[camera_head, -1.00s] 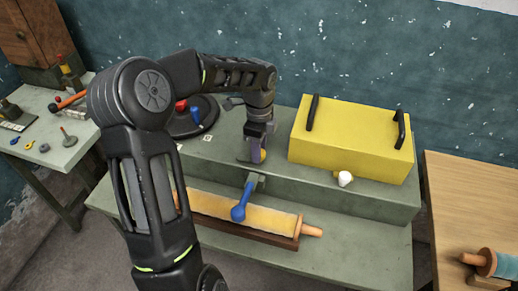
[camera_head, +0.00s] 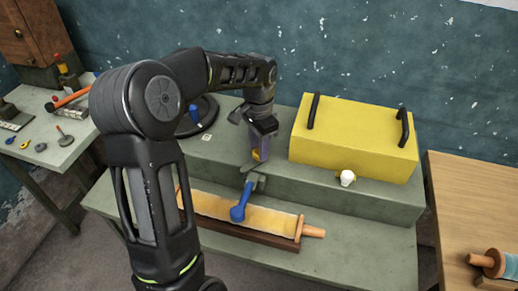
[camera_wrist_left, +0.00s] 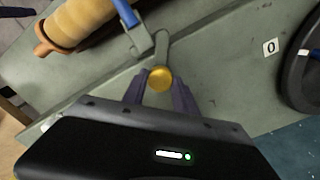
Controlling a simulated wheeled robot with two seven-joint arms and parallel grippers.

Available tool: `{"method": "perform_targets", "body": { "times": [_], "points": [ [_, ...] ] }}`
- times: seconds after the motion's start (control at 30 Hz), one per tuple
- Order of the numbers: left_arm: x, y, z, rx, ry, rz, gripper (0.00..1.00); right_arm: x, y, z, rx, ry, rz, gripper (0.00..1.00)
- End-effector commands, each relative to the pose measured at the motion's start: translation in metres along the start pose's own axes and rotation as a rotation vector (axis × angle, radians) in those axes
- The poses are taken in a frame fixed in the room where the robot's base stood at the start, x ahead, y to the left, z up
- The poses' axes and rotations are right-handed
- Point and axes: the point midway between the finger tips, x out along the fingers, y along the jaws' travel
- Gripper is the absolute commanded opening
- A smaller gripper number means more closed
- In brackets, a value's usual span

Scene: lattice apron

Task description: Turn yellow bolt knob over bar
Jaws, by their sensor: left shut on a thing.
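The yellow bolt knob (camera_head: 257,155) is at my left gripper's tips, near the front edge of the grey-green raised step. In the left wrist view the round knob (camera_wrist_left: 160,78) sits between the two purple fingers. My left gripper (camera_head: 260,150) is shut on it, reaching down from above and tilted. A grey-green bar-like metal piece (camera_wrist_left: 155,46) runs just beyond the knob, beside the blue lever (camera_head: 240,205). I cannot tell whether the knob lies over it. My right gripper is not in view.
A yellow box (camera_head: 350,150) with two black handles stands right of my gripper, with a white knob (camera_head: 347,178) in front. A roller (camera_head: 265,219) lies on the lower step. A black disc (camera_head: 208,108) is at the back left, partly behind my arm.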

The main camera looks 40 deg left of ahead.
Motion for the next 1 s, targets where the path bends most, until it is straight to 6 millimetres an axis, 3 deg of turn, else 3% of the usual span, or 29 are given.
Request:
{"method": "perform_targets", "body": {
  "times": [0.5,1.0],
  "points": [
    [-0.0003,-0.0002,-0.0001,-0.427,0.001,-0.001,0.00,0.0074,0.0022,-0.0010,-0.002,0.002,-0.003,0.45],
    [-0.0007,-0.0002,-0.0001,-0.541,0.001,0.000,0.00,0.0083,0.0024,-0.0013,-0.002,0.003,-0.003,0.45]
  ]
}}
